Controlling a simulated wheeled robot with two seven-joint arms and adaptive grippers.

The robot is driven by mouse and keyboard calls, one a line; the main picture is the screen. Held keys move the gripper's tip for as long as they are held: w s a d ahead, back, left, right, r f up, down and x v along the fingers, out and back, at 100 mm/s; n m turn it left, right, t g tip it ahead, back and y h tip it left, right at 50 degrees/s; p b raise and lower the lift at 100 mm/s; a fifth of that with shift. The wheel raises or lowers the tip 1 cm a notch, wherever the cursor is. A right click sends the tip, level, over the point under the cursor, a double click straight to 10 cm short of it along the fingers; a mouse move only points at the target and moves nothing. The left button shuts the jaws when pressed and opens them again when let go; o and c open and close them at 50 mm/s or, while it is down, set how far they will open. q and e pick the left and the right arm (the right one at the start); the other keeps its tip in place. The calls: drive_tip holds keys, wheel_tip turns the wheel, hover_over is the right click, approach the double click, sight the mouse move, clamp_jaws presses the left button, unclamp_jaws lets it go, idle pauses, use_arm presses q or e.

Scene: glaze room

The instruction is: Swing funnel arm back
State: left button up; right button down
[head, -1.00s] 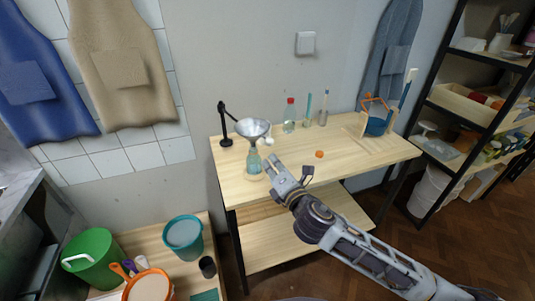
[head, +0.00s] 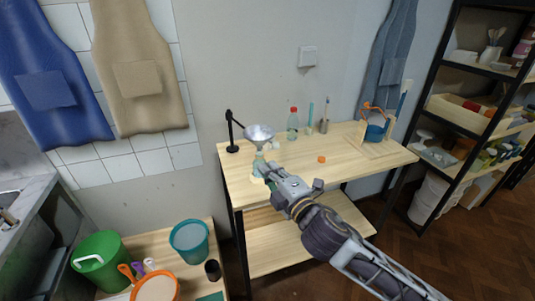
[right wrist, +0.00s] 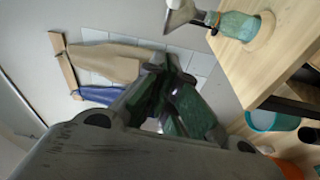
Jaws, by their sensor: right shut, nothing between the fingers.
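A metal funnel (head: 259,132) sits on a thin black arm from a black stand (head: 232,133) at the table's back left. The funnel is over a pale green glass bottle (head: 260,162), largely hidden by my right gripper in the head view. My right gripper (head: 269,170) is shut and empty, its tips in front of the bottle. In the right wrist view the gripper (right wrist: 172,75) is apart from the funnel (right wrist: 181,14) and the bottle (right wrist: 237,25), which stands on a round wooden base (right wrist: 265,30). My left gripper is not in view.
On the wooden table (head: 350,165) stand a red-capped bottle (head: 293,124), tube-like items, a small orange object (head: 321,159) and a blue pot (head: 375,132). Buckets, one green (head: 100,260) and one teal (head: 189,241), are at lower left. The table's front middle is clear.

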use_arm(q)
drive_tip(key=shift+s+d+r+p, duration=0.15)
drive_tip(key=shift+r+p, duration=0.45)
use_arm(e)
drive_tip(key=w, duration=0.9)
drive_tip(key=shift+w+a, duration=0.2)
drive_tip(key=shift+a, duration=0.2)
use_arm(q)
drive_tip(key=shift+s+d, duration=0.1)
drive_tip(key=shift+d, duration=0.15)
use_arm(e)
drive_tip(key=shift+d, duration=0.1)
idle(0.4)
